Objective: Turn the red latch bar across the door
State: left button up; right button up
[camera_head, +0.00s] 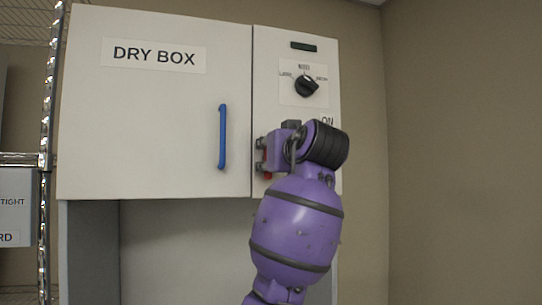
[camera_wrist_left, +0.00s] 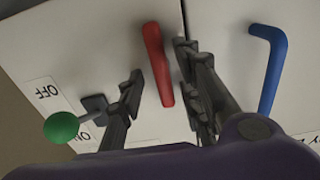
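The red latch bar (camera_wrist_left: 158,65) lies on the narrow panel beside the seam of the door (camera_head: 160,120), running roughly along the seam rather than across it. In the head view my gripper hides most of it, and only a bit of red (camera_head: 267,168) shows. My left gripper (camera_head: 260,155) is at the panel. In the left wrist view its fingers (camera_wrist_left: 160,92) are apart, one on each side of the bar. A gap shows on the left side; on the right I cannot tell whether the finger touches. My right gripper is in neither view.
The blue door handle (camera_head: 222,137) stands left of my gripper. A black rotary knob (camera_head: 307,86) sits above it on the panel. A green ball knob (camera_wrist_left: 61,127) stands out near the OFF and ON labels. A wire shelf (camera_head: 45,100) is at the far left.

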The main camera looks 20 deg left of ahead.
pick_arm(q)
jog(key=shift+w+a+r, duration=0.1)
jog(key=shift+a+r, duration=0.15)
jog(key=shift+a, duration=0.1)
jog(key=shift+w, duration=0.1)
jog(key=shift+c, duration=0.4)
grip_shut()
